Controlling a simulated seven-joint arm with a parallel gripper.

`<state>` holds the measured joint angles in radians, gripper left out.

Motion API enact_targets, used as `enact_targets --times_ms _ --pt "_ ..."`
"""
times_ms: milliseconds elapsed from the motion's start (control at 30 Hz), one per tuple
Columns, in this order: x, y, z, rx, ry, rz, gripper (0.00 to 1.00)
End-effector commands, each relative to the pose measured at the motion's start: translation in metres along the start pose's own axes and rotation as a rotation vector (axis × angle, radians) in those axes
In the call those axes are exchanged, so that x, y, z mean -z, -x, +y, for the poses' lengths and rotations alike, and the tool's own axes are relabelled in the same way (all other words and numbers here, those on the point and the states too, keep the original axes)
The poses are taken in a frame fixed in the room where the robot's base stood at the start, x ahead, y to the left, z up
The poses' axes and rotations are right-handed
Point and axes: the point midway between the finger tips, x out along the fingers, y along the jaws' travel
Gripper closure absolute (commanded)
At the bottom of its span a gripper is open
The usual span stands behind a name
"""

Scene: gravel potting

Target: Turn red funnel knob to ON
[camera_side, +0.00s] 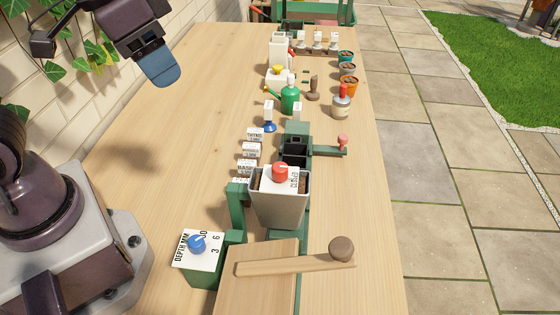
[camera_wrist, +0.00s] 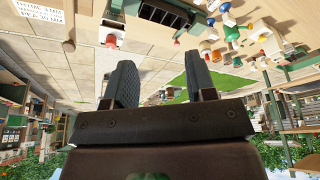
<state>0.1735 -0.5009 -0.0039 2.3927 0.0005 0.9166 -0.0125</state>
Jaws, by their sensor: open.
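The red knob (camera_side: 280,172) sits on a white plate on top of the grey hopper-shaped funnel (camera_side: 281,208) in the middle of the bench. Lettering on the plate beside the knob looks like CLOSED, though it is small. My gripper (camera_side: 160,72) is high at the upper left, above the bench and well apart from the knob. In the wrist view my gripper (camera_wrist: 162,82) shows two dark fingers spread apart with nothing between them. Which of the small colored things in the wrist view is the red knob, I cannot tell.
A blue knob (camera_side: 196,243) on a white DEPTH MM plate stands at front left. A wooden lever (camera_side: 290,264) with a round brown knob lies in front of the funnel. A green watering can (camera_side: 290,97) and pots (camera_side: 348,86) stand farther back.

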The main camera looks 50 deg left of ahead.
Motion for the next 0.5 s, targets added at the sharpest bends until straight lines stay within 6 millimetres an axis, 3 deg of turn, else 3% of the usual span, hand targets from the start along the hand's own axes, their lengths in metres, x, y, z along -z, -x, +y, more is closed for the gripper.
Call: enact_targets --times_ms 100,300,400,500 --pt "0.03 -0.016 0.033 -0.028 -0.058 -0.112 0.49" --pt "0.071 -0.044 0.092 -0.025 -0.052 -0.264 0.49" --pt "0.086 -0.053 0.115 -0.007 -0.008 -0.312 0.49" --pt "0.101 -0.05 0.124 0.011 0.078 -0.325 0.49"
